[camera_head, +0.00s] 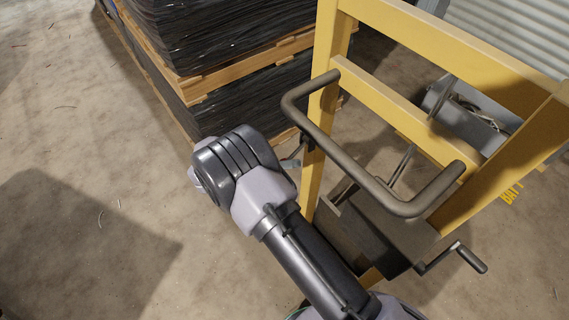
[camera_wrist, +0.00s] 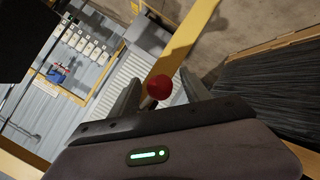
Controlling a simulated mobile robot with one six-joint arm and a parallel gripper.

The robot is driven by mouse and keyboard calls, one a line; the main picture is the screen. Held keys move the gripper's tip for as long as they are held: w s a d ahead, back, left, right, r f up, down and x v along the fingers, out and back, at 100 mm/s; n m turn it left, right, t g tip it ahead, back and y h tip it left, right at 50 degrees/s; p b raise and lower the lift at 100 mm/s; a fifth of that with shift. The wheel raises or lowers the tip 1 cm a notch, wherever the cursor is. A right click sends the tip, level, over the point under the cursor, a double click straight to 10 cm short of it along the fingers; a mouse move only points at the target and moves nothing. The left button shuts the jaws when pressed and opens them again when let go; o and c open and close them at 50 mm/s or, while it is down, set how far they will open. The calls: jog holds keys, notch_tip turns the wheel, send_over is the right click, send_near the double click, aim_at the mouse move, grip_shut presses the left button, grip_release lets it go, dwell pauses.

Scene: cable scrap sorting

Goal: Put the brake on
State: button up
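A round red knob (camera_wrist: 159,87), which looks like the end of a lever, shows in the wrist view. Its short grey stem (camera_wrist: 149,103) shows just below it. My gripper (camera_wrist: 161,88) has its two dark fingers spread to the left and right of the knob, with visible gaps on both sides. How far the knob lies beyond the fingertips I cannot tell. In the head view my arm hides the gripper, and the knob does not show. The yellow frame (camera_head: 318,105) with a dark bent handlebar (camera_head: 350,165) stands right of my arm.
A crank handle (camera_head: 470,258) sticks out at the lower right of the frame. Stacked black sheets (camera_head: 215,40) on wooden pallets (camera_head: 200,85) stand behind my arm. A grey winch-like unit (camera_head: 470,115) sits behind the frame. The concrete floor (camera_head: 90,130) at left is clear.

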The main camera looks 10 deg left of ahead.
jog(key=p+v, duration=0.4)
jog(key=v, duration=1.3)
jog(key=shift+a+p, duration=0.2)
jog(key=shift+p, duration=0.2)
jog(key=shift+s+r, duration=0.15)
